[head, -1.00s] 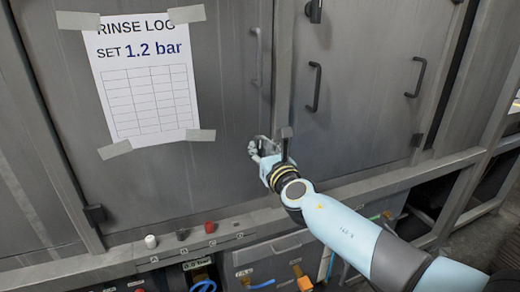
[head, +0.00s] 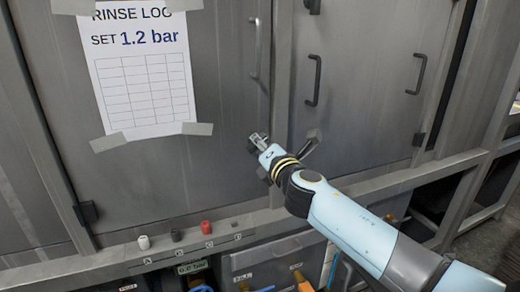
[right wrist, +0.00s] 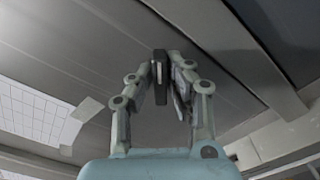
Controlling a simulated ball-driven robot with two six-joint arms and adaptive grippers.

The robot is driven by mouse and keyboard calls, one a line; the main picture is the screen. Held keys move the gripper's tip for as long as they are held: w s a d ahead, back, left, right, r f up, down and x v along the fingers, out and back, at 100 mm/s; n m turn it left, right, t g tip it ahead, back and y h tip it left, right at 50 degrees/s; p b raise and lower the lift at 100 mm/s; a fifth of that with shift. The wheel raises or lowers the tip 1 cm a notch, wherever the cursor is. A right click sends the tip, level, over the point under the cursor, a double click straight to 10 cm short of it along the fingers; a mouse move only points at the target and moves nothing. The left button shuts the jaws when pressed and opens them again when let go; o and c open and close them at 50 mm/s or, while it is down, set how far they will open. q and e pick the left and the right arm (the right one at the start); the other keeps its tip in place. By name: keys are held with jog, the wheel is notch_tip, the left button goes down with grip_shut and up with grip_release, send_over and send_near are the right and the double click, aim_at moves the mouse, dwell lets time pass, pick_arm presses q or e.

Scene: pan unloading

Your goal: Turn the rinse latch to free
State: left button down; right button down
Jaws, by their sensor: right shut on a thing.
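My right gripper (head: 258,142) is at the frame between the two grey doors, just below the left door's handle. Its fingers are closed around a dark, narrow piece, which looks like the rinse latch (right wrist: 160,84). In the right wrist view the gripper (right wrist: 168,85) has this dark piece between its fingertips, against the grey metal. In the head view the fingers and wrist hide most of the latch, so its exact angle and any free mark cannot be read. My left gripper is not in view.
A rinse log sheet (head: 145,75) reading "SET 1.2 bar" is taped to the left door. Door handles (head: 314,80) stick out to the right.

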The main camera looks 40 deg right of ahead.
jog(key=shift+f+m+b, duration=0.15)
jog(key=shift+m+b, duration=0.75)
jog(key=shift+m, duration=1)
jog(key=shift+f+m+b, duration=0.1)
jog(key=shift+m+b, duration=0.8)
jog(key=shift+m, duration=1)
jog(key=c, duration=1.3)
grip_release()
